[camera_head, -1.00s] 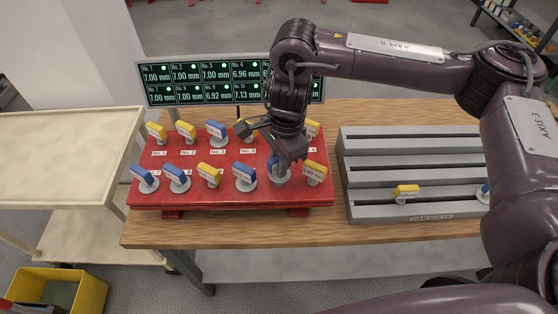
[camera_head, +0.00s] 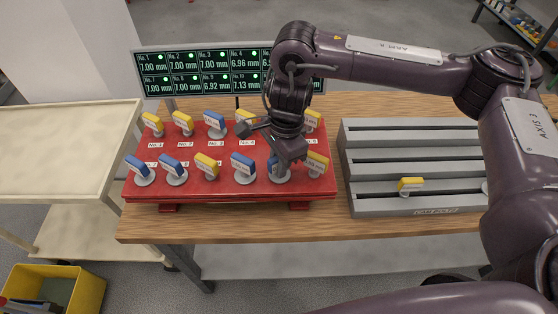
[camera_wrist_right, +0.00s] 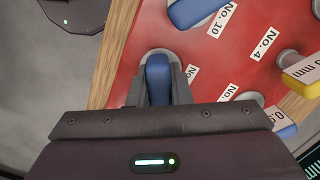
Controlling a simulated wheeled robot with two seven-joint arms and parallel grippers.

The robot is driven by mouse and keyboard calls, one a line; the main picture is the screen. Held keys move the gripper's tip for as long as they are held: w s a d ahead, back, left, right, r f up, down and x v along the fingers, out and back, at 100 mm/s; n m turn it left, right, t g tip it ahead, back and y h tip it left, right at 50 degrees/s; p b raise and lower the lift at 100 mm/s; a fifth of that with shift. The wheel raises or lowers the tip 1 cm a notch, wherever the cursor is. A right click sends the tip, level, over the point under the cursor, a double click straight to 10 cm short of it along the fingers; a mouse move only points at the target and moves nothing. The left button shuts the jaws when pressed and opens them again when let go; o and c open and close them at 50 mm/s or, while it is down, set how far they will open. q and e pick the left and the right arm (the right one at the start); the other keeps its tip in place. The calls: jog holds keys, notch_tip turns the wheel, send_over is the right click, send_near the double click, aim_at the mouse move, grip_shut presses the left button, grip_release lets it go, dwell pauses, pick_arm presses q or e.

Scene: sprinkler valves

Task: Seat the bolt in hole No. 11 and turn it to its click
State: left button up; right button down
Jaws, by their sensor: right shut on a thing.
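A red block (camera_head: 228,192) on the wooden bench carries two rows of bolts with blue or yellow heads in grey collars. My right gripper (camera_head: 284,152) is over the front row, at the fifth place from the left. It is shut on a blue bolt (camera_head: 273,168), which stands in its grey collar there. In the right wrist view the blue bolt (camera_wrist_right: 158,78) sits between the fingers, with the collar (camera_wrist_right: 156,52) around it. The label of this place is hidden; "No. 10" and "No. 4" labels show beside it. My left gripper is out of view.
A blue bolt (camera_head: 243,164) and a yellow bolt (camera_head: 316,164) stand close on either side. A display (camera_head: 214,74) with readings is behind the block. A grey slotted rack (camera_head: 415,160) with a yellow bolt (camera_head: 410,186) is to the right. A cream cart (camera_head: 60,150) stands left.

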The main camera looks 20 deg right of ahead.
jog(key=m+p, duration=0.1)
jog(key=m, duration=0.4)
jog(key=shift+r+t, duration=0.1)
jog(key=shift+t, duration=0.3)
jog(key=shift+m, duration=0.9)
jog(key=shift+p, duration=0.3)
jog(key=m+p, duration=0.2)
jog(key=m, duration=0.2)
jog(key=shift+r+t, duration=0.1)
jog(key=shift+t, duration=0.2)
jog(key=c, duration=1.7)
grip_release()
jog(key=shift+m, duration=0.6)
jog(key=shift+c, duration=0.2)
jog(key=o, duration=0.5)
jog(key=shift+w+f, duration=0.1)
jog(key=shift+f, duration=0.1)
notch_tip(320, 180, up, 9)
jog(key=p, duration=0.8)
jog(key=shift+r+p, duration=0.1)
jog(key=shift+p, duration=0.25)
